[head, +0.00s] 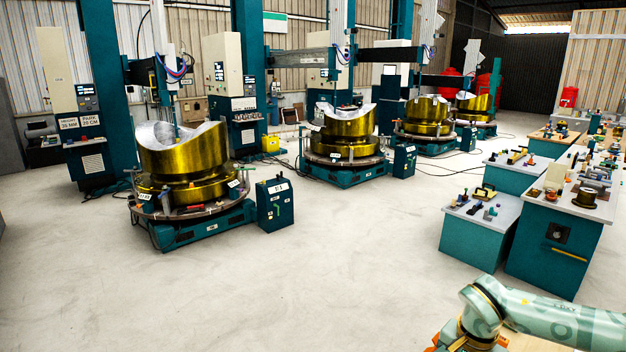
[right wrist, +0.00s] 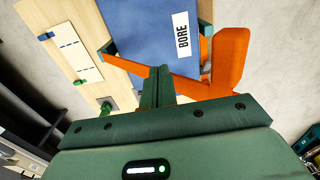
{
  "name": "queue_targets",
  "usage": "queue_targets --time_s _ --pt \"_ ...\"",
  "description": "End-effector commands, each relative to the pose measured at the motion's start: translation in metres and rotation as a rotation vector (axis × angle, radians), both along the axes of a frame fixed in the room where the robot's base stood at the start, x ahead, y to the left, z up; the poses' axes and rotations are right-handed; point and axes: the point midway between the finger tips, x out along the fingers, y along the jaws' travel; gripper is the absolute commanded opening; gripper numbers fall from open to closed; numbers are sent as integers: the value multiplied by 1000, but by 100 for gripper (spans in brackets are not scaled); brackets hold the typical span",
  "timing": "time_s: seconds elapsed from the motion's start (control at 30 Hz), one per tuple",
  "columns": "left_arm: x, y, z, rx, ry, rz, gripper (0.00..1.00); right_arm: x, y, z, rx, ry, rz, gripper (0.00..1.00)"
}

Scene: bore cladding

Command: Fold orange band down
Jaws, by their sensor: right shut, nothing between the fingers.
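In the right wrist view, an orange band (right wrist: 230,62) shows as a wide flap at the right and a narrower strip running left behind my fingers. It lies by the lower end of a blue panel (right wrist: 150,25) with a white label (right wrist: 183,42) reading BORE. My right gripper (right wrist: 160,72) is shut and empty, its two green fingers together in front of the strip. I cannot tell whether they touch it. In the head view my right arm enters at the lower right, with bits of orange at the bottom edge below it. My left gripper is not in view.
The blue panel lies on a pale wooden board (right wrist: 88,60) with white strips and a green knob (right wrist: 107,106). In the head view, machines with gold cylinders (head: 185,155) stand at left and centre, and teal benches (head: 548,245) at right. Open floor (head: 330,260) lies between.

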Motion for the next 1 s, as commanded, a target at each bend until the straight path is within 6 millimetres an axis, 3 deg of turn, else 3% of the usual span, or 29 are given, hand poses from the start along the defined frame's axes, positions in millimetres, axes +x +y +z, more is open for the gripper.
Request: queue_targets --time_s 0.43,0.73,1.0 --pt "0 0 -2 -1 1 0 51 0 0 -3 0 0 0 0" --pt "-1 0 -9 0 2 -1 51 2 1 -15 0 0 -1 0" --pt "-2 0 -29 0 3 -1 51 13 12 -38 0 1 1 0"
